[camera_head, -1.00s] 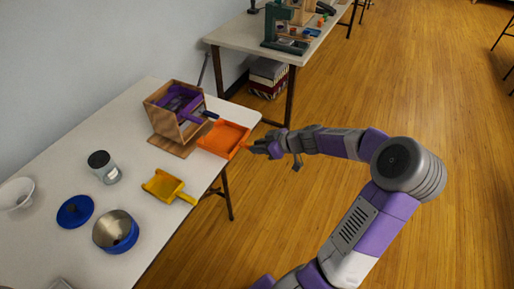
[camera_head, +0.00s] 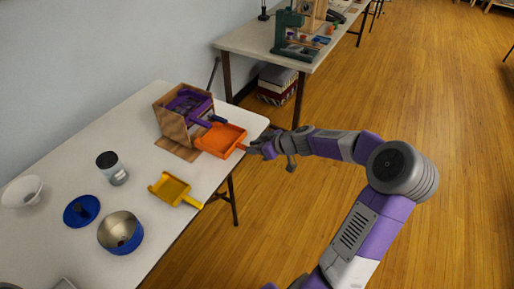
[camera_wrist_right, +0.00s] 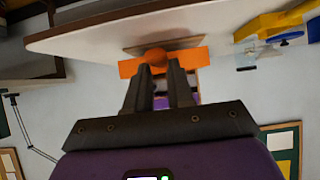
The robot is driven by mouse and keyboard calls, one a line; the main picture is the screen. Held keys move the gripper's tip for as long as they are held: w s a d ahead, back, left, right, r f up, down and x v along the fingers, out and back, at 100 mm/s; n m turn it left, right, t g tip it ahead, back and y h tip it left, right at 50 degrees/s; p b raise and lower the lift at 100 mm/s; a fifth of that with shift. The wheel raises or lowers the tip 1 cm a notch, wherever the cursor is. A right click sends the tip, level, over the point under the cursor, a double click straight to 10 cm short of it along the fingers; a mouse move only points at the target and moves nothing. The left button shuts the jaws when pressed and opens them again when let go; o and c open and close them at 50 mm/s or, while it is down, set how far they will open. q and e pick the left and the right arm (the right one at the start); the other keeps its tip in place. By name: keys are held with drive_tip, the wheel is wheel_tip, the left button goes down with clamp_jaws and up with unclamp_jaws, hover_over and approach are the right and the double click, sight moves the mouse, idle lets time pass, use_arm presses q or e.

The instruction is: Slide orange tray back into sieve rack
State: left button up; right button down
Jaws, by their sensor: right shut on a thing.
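The orange tray (camera_head: 222,140) is at the front of the wooden sieve rack (camera_head: 181,124), near the table's right edge. Its inner edge is close to the rack's open side; I cannot tell whether it is inside. My right gripper (camera_head: 256,146) is shut on the tray's handle, at the table's edge. The right wrist view shows the orange tray (camera_wrist_right: 134,67) just beyond the fingers (camera_wrist_right: 160,72). A purple tray (camera_head: 188,102) sits in the upper part of the rack, and a dark blue handle (camera_head: 217,119) sticks out below it. My left gripper is not in view.
A yellow tray (camera_head: 170,189) lies on the table (camera_head: 140,236) in front of the rack. A grey jar (camera_head: 112,168), a blue lid (camera_head: 82,210), a metal pot with blue outside (camera_head: 120,232) and a white bowl (camera_head: 22,191) stand to the left. A second table (camera_head: 250,38) is behind.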

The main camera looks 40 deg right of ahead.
sight(238, 144)
drive_tip(key=shift+w, duration=0.1)
idle(0.5)
drive_tip(key=shift+w+a, duration=0.3)
drive_tip(key=shift+w, duration=0.4)
drive_tip(key=shift+w+a, duration=0.3)
drive_tip(key=shift+w, duration=0.35)
drive_tip(key=shift+w+a, duration=0.35)
drive_tip(key=shift+w, duration=0.5)
drive_tip(key=shift+w+a, duration=0.35)
drive_tip(key=shift+w, duration=0.55)
drive_tip(key=shift+w+a, duration=0.35)
drive_tip(key=shift+w, duration=0.4)
drive_tip(key=shift+w+a, duration=0.3)
drive_tip(key=shift+w, duration=0.45)
drive_tip(key=shift+f, duration=0.1)
